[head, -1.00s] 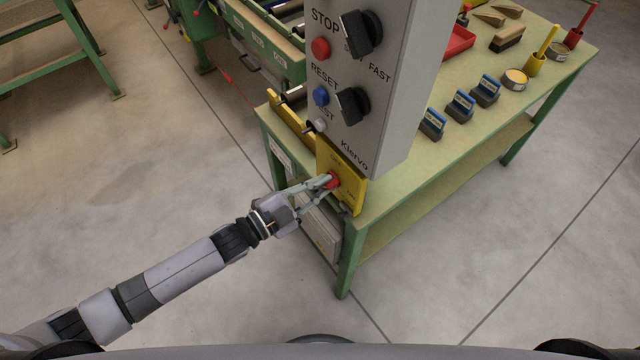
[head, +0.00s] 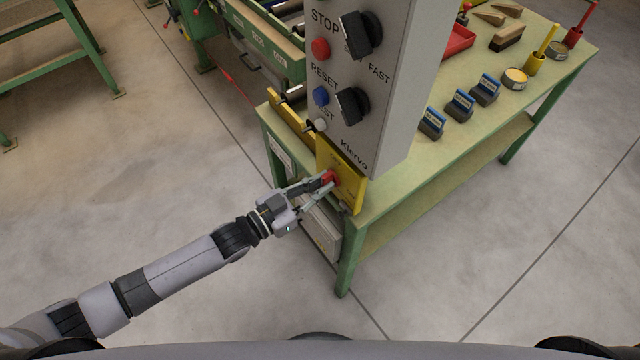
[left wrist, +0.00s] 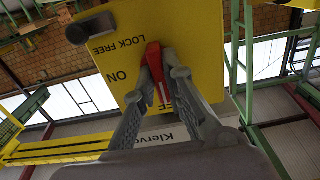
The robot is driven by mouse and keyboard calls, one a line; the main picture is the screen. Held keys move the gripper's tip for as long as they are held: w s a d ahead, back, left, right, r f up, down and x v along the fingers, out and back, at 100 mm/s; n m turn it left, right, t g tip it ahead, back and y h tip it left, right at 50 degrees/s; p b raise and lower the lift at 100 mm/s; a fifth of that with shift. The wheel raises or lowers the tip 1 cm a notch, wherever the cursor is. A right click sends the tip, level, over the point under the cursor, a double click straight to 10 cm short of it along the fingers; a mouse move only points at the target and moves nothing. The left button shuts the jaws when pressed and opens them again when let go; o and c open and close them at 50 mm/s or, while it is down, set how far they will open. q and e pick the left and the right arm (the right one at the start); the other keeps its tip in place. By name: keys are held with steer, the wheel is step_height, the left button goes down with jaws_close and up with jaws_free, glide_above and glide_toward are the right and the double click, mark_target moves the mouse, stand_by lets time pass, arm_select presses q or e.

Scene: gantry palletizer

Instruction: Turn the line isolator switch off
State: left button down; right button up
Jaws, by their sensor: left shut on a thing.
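The line isolator switch has a yellow plate (head: 349,189) on the lower part of a grey control box, with a red handle (head: 329,178) on its face. My left gripper (head: 326,182) reaches it from the left, its fingers shut on the handle. In the left wrist view the red handle (left wrist: 154,62) sits between the two fingertips (left wrist: 160,78), on the yellow plate (left wrist: 190,35). The words ON and LOCK FREE read upside down there. The fingers hide part of the handle and plate. My right gripper is not in view.
The grey box (head: 400,110) carries a red STOP button (head: 320,48), a blue RESET button (head: 321,95) and black knobs (head: 352,106) above the switch. A green table (head: 480,150) with several tools stands behind.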

arm_select(q)
steer(key=shift+f, duration=0.1)
stand_by(0.5)
steer(key=c, duration=1.7)
jaws_free()
steer(key=shift+o, duration=0.2)
steer(key=v, duration=1.2)
